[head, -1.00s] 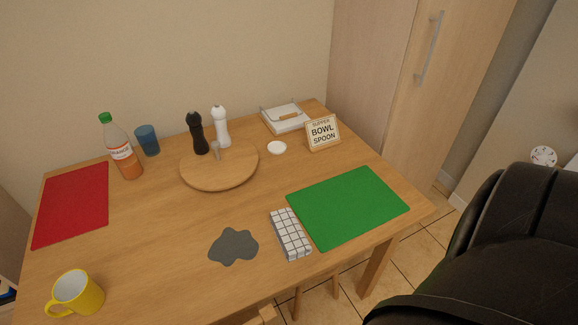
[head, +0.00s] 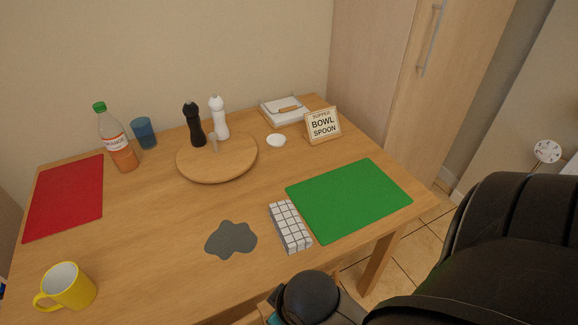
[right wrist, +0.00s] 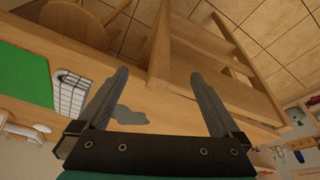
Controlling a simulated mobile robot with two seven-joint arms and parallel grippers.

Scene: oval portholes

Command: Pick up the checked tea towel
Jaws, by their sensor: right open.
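The checked tea towel (head: 290,226) is a folded white block with dark grid lines. It lies on the wooden table between the grey spill (head: 231,239) and the green placemat (head: 349,198). It also shows in the right wrist view (right wrist: 71,93), left of my right gripper. My right gripper (right wrist: 168,88) is open and empty, its two fingers spread and apart from the towel. In the head view part of my right arm shows at the bottom, below the table's front edge. My left gripper is not in view.
A yellow mug (head: 66,287) stands at the front left. A round board (head: 217,166) with two mills, a bottle (head: 117,139) and a sign (head: 323,126) stand farther back. A wooden chair (right wrist: 215,65) is by the table's front edge.

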